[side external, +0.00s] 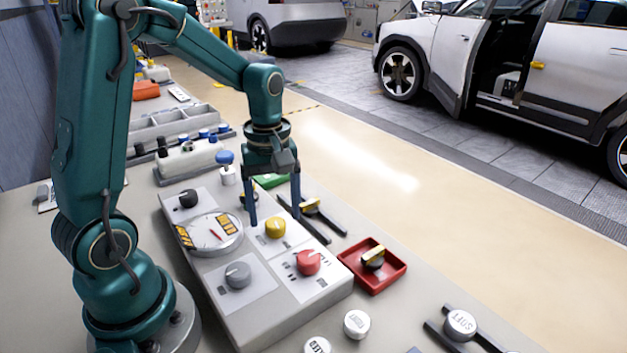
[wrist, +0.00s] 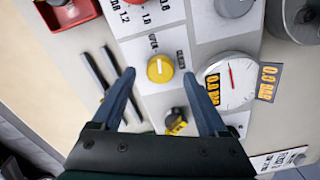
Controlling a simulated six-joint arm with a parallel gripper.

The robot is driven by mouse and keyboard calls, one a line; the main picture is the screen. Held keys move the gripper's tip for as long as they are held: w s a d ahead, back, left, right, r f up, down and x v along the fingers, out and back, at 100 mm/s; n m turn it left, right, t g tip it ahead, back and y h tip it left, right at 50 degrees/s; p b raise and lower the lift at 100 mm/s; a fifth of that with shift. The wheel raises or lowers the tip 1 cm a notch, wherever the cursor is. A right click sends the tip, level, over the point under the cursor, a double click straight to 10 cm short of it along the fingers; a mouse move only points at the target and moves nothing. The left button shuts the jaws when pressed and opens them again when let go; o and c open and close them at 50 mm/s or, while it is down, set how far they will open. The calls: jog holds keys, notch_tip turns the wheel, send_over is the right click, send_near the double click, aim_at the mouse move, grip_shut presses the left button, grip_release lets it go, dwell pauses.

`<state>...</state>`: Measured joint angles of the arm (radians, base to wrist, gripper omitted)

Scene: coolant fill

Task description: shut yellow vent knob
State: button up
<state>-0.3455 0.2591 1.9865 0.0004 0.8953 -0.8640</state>
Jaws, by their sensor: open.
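The yellow vent knob (side external: 275,227) sits on the grey panel (side external: 240,318), between the dial gauge and the red knob. In the wrist view the yellow knob (wrist: 160,69) carries a light mark near its middle, on the side toward the OPEN label (wrist: 153,40); a second label (wrist: 181,60) to its right is too small to read surely. My gripper (side external: 274,218) is open and points down at the panel. In the wrist view its fingertips (wrist: 158,74) lie on either side of the yellow knob, with gaps; I cannot tell their exact height.
A red knob (side external: 308,262), a grey knob (side external: 238,275) and a black knob (side external: 188,198) share the panel. A red tray (side external: 399,275) and black rails (side external: 311,227) lie to the right.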

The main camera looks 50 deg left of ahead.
jog(key=shift+f, duration=0.75)
grip_shut()
